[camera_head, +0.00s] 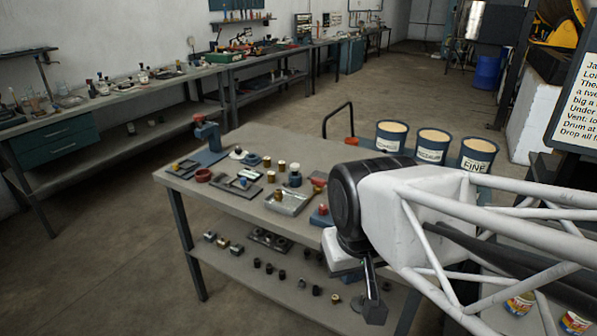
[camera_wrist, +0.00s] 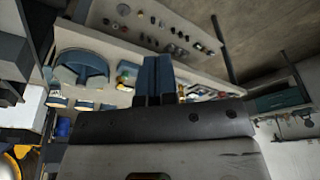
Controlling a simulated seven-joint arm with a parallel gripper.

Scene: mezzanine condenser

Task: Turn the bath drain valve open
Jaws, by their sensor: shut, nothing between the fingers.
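I cannot pick out a bath or its drain valve with certainty in either view. My gripper (camera_head: 374,308) hangs at the end of the white lattice arm, in front of the near right part of the work table in the head view. In the wrist view its two dark blue fingers (camera_wrist: 152,75) lie side by side with no gap and hold nothing. No contact between the fingers and any object shows. The arm and wrist hide the table's right end in the head view.
The work table (camera_head: 240,215) carries a blue clamp-like stand (camera_head: 206,135), a metal tray (camera_head: 290,201) and several small jars. Small dark parts stand on its lower shelf. Three labelled drums (camera_head: 432,145) stand behind it. A long bench (camera_head: 110,98) lines the wall. The floor at left is clear.

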